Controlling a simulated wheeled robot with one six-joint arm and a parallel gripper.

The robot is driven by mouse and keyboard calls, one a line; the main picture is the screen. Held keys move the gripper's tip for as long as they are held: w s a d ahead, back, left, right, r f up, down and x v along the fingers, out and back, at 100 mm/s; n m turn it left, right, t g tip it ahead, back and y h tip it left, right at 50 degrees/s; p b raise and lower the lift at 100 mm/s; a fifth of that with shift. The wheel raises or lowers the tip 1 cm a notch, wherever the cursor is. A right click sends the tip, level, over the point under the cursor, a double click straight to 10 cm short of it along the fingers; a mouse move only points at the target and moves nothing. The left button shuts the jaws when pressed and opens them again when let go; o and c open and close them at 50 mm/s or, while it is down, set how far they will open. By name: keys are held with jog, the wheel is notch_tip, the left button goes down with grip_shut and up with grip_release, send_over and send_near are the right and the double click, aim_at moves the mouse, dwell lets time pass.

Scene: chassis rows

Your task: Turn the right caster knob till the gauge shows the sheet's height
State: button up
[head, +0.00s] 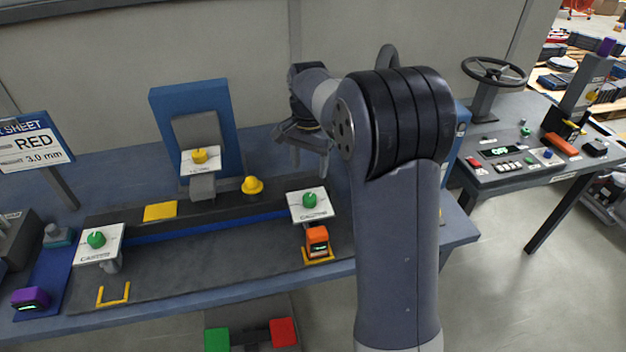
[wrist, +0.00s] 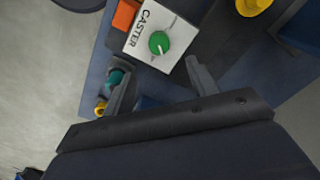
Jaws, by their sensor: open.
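The right caster knob (head: 310,200) is green and sits on a white plate on the bench. In the wrist view the knob (wrist: 159,42), with a pale pointer mark, lies just beyond and between my fingertips on a plate marked CASTER. My gripper (head: 305,160) is open and empty, behind and above the knob in the head view; its two fingers also show in the wrist view (wrist: 157,66), apart from the knob. An orange gauge (head: 317,241) with a small lit display stands below the plate; its reading is too small to tell. The sheet sign (head: 36,145) reads RED, 3.0 mm.
A left green knob (head: 96,240) sits on another caster plate. A yellow knob (head: 200,156) and a yellow mushroom button (head: 252,185) stand behind. A purple device (head: 31,298) is at far left. A console with a handwheel (head: 494,71) is at right.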

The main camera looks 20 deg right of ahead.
aim_at(309, 197)
notch_tip(309, 197, down, 10)
jog(key=shift+s+f+p, duration=0.1)
jog(key=shift+p, duration=0.45)
jog(key=shift+c, duration=0.3)
jog(key=c, duration=0.9)
